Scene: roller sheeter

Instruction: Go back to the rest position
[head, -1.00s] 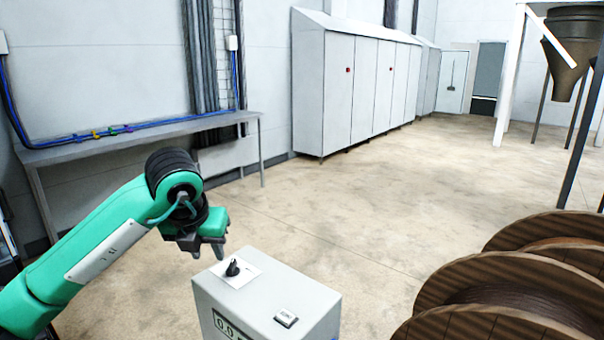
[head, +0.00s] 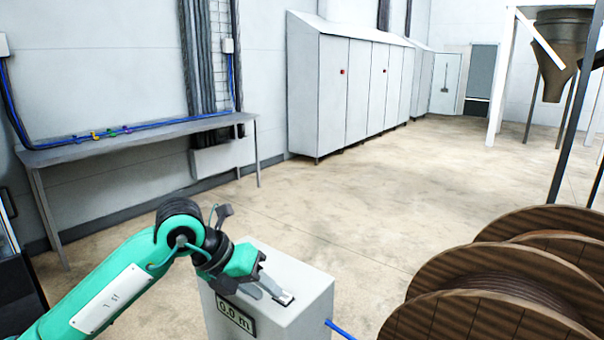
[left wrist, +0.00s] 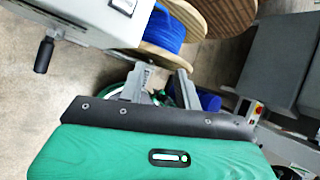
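My left gripper (head: 266,288) hangs over the top of a grey control box (head: 305,312), close to the white switch (head: 286,298). I cannot tell from the head view whether it touches the box. In the left wrist view its two fingers (left wrist: 163,82) stand apart with nothing between them. The box (left wrist: 75,12) shows at the upper left there, with a black crank handle (left wrist: 44,55). The black knob on the box top is hidden behind my gripper in the head view. My right gripper is not in view.
Wooden cable reels (head: 500,285) stand at the right, close to the box. A reel with blue cable (left wrist: 168,32) shows in the left wrist view. A grey bench (head: 130,140) stands along the left wall, and grey cabinets (head: 335,90) behind. The middle floor is open.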

